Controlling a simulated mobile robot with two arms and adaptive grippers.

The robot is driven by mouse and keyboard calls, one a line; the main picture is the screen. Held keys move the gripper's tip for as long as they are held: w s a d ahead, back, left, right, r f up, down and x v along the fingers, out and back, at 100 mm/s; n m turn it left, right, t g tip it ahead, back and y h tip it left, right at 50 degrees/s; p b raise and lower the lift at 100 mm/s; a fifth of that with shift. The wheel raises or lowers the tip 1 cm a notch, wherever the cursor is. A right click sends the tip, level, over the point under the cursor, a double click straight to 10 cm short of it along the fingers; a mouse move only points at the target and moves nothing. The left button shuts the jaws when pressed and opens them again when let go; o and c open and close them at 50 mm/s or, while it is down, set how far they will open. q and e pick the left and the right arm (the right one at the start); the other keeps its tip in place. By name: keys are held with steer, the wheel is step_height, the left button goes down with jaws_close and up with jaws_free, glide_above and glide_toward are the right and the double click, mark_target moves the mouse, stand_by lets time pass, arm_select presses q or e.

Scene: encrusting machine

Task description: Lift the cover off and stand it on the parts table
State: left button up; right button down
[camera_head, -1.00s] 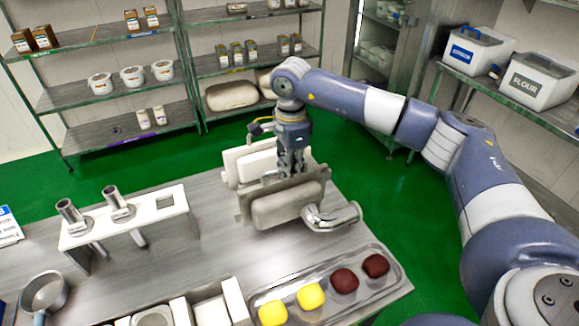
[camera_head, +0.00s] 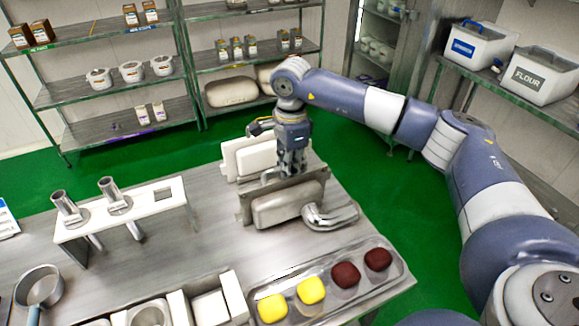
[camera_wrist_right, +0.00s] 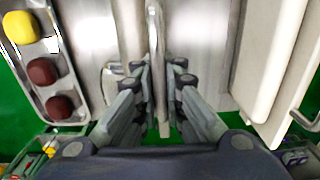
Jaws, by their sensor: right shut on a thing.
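The cover (camera_head: 287,206) is a grey plate with a pale, rounded bulge on its front and a shiny bent pipe (camera_head: 332,215) at its right. It stands upright, just over or on the parts table (camera_head: 220,235); I cannot tell whether its lower edge touches. My left gripper is not in view.
White upright panels (camera_head: 248,158) stand close behind the cover. A white stand (camera_head: 120,212) with metal tubes, a pan (camera_head: 38,287) and white boxes (camera_head: 208,305) are to the left. Bare tabletop lies left of the cover.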

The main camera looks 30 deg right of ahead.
steer(key=shift+r, duration=0.15)
steer(key=c, duration=1.6)
jaws_free()
steer(key=shift+s, duration=0.1)
steer(key=shift+o, duration=0.9)
steer(key=shift+f, duration=0.2)
steer(key=shift+r, duration=0.2)
steer(key=shift+r+p, duration=2.15)
steer(key=shift+r, duration=1.55)
steer(key=shift+s, duration=0.1)
